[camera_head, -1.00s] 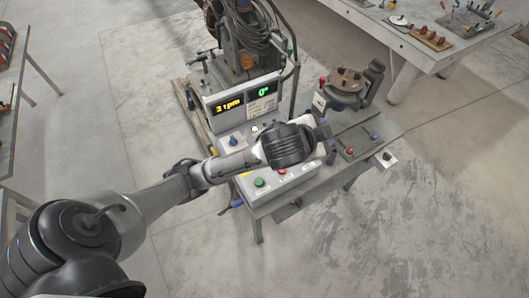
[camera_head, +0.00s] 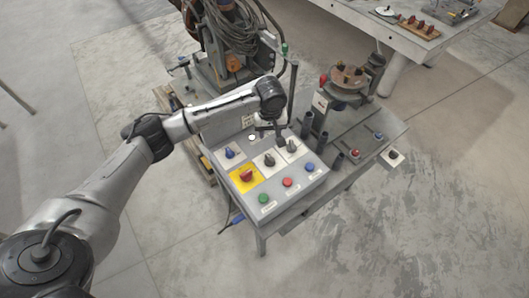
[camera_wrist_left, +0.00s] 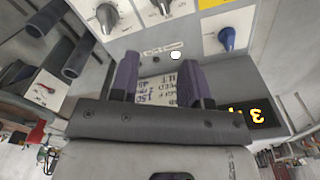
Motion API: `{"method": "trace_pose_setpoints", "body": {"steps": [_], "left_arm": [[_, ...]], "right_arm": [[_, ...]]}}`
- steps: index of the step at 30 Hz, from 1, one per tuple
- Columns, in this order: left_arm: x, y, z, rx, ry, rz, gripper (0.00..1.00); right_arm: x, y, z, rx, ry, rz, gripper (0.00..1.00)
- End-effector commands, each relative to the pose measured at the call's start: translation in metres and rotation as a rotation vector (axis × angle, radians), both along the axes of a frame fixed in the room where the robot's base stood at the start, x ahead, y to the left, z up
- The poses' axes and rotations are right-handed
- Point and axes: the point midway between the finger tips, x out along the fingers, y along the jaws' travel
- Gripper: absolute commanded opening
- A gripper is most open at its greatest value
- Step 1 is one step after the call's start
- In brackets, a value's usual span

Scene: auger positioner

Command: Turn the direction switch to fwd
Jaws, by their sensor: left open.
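The grey control panel (camera_head: 291,202) carries a blue knob (camera_head: 229,153), a dark knob (camera_head: 269,160), another dark knob (camera_head: 292,146) and a red switch (camera_head: 246,175) on a yellow plate. Their labels are too small to read, so I cannot tell which is the direction switch or its setting. My left gripper (camera_head: 269,134) is open and empty near the panel's back edge, behind the dark knobs. The left wrist view shows its spread fingers (camera_wrist_left: 162,68), with a dark knob (camera_wrist_left: 107,17) and the blue knob (camera_wrist_left: 228,38) beyond them. My right gripper is not in view.
Green (camera_head: 263,199), red (camera_head: 288,182) and blue (camera_head: 310,168) buttons line the panel's front. A white button (camera_wrist_left: 175,55) lies near the fingers. Upright dark tubes (camera_head: 307,124) and a round fixture (camera_head: 347,78) stand to the right. My forearm hides the displays in the head view.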

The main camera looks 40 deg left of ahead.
Motion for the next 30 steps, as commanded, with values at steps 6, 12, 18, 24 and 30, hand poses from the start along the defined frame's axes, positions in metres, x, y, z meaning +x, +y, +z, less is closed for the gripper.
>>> {"method": "trace_pose_setpoints", "body": {"steps": [6,12,18,24,30], "left_arm": [[-0.006,-0.006,0.0,-0.033,0.026,0.351,0.43],[-0.006,-0.006,-0.001,-0.032,0.025,0.504,0.43],[-0.006,-0.006,-0.019,-0.03,0.025,0.531,0.43],[-0.006,-0.005,-0.055,-0.03,0.025,0.529,0.43],[-0.006,-0.005,-0.092,-0.03,0.025,0.529,0.43]], "right_arm": [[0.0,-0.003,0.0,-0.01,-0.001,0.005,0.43],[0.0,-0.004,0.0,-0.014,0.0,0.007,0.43],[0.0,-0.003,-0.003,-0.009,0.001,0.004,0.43],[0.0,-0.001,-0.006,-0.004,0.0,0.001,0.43],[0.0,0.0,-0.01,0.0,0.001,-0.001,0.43]]}}
